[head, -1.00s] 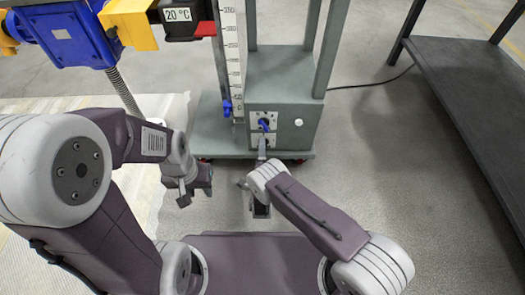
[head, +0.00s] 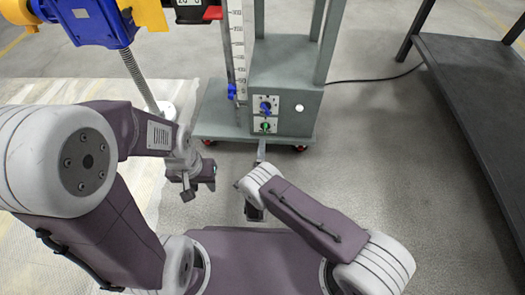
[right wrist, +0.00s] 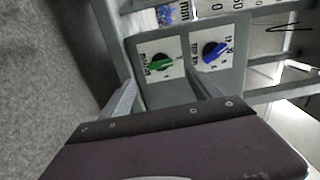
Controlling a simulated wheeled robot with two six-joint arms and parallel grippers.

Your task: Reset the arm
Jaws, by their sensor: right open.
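The grey machine (head: 285,85) stands ahead, with a small control panel low on its front. The panel carries a blue knob (head: 265,107) and below it a green knob (head: 265,127). In the right wrist view the green knob (right wrist: 162,63) is at the left and the blue knob (right wrist: 214,52) at the right. My right gripper (right wrist: 162,88) is open and empty, its two fingers apart, facing the panel and short of the knobs. My left gripper (head: 197,186) hangs over the floor left of it, with nothing seen in it; its opening is unclear.
A white scale (head: 236,45) rises at the machine's left, with a blue pointer. A blue and yellow drive unit (head: 90,20) with a threaded spindle (head: 138,80) stands at upper left. A dark table (head: 470,90) is at the right. Open floor lies between.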

